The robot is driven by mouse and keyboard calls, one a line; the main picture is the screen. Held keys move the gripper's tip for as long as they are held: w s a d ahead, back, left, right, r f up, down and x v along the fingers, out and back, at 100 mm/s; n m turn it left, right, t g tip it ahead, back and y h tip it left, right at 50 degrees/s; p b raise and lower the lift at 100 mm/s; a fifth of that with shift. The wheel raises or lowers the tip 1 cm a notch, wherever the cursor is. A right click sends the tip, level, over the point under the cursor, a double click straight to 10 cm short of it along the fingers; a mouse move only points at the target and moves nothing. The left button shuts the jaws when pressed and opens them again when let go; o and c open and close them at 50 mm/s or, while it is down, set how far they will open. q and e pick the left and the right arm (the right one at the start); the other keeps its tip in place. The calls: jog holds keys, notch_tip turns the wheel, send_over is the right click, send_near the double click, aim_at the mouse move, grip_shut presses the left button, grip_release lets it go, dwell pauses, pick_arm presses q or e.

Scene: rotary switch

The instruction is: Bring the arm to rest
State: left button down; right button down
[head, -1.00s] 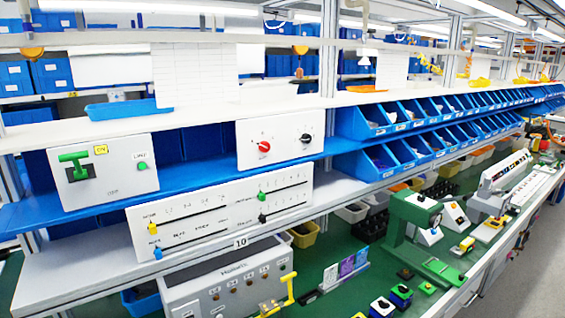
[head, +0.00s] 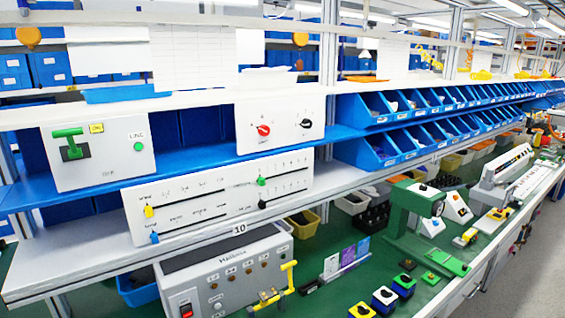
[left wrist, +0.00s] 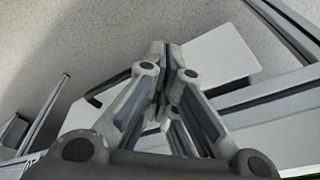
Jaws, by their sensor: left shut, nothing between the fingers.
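My left gripper (left wrist: 166,60) shows only in the left wrist view. Its two fingers are together at the tips with nothing between them. It is in the air above a speckled grey floor, apart from anything it could hold. In the head view neither arm nor gripper is visible. The rotary switch panel (head: 281,124) stands on the blue shelf, with a red knob (head: 263,130) and a black knob (head: 306,123). My right gripper is in neither view.
A white panel (left wrist: 222,55) and grey metal rails (left wrist: 280,25) lie close to the gripper in the left wrist view. Blue bins (head: 366,106) line the shelf.

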pick_arm(q)
jog(key=s+a+f+b, duration=0.1)
jog(key=s+f+b, duration=0.2)
jog(key=s+f, duration=0.6)
jog(key=s+a+f+g+b, duration=0.1)
jog(key=s+a+f+b, duration=0.1)
jog(key=s+f, duration=0.7)
notch_tip(320, 180, down, 8)
jog(key=shift+r+b, duration=0.2)
jog(key=shift+b, duration=0.3)
jog(key=shift+a, duration=0.1)
